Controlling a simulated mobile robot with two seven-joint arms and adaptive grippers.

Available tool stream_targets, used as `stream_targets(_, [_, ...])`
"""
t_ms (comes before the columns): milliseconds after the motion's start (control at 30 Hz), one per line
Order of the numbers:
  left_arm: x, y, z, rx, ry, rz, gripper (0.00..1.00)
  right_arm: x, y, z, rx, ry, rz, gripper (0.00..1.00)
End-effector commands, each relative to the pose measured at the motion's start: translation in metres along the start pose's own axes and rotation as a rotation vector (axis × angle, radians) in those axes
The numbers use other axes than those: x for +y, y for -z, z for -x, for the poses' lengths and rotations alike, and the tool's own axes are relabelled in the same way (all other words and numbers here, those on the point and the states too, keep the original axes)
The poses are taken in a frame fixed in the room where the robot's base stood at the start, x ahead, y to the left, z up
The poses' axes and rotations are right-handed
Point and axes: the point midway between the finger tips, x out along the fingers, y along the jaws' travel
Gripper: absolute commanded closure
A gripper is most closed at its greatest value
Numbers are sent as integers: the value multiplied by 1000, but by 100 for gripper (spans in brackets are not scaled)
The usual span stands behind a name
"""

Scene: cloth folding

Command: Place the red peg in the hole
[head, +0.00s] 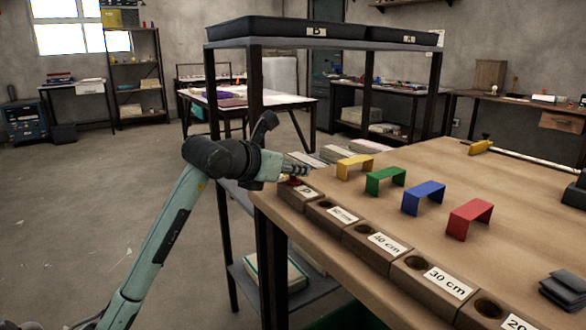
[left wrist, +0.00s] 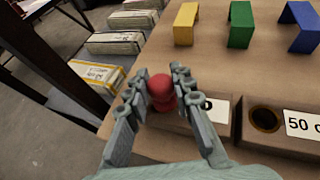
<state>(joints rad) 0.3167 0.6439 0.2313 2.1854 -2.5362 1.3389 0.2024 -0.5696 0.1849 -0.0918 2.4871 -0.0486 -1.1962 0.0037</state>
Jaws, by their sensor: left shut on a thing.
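My left gripper (head: 297,168) reaches in from the left over the table's near left corner. It is shut on the red peg (left wrist: 161,90), which has a rounded head and sits between the two fingers. In the head view only a dark red bit of the peg (head: 291,181) shows under the fingers. The peg is at the left end of the first wooden block (head: 298,196), over where its hole would be. That hole is hidden, and I cannot tell how deep the peg sits. The block beside it has an open round hole (left wrist: 265,119). My right gripper is not in view.
More labelled blocks with empty holes line the table edge, such as the 30 cm block (head: 437,277). Yellow (head: 354,166), green (head: 385,180), blue (head: 423,197) and red (head: 470,218) brackets stand behind. A dark-framed shelf (head: 255,80) rises beyond the gripper.

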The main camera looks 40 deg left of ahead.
Motion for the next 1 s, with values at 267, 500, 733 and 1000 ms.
stream_targets(267, [0,0,0,0,0,0,58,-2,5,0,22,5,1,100])
stream_targets(500, [0,0,0,0,0,0,56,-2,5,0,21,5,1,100])
stream_targets(733, [0,-3,1,0,0,0,56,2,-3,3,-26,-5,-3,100])
stream_targets(1000, [0,-1,60,-2,-3,-4,56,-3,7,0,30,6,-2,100])
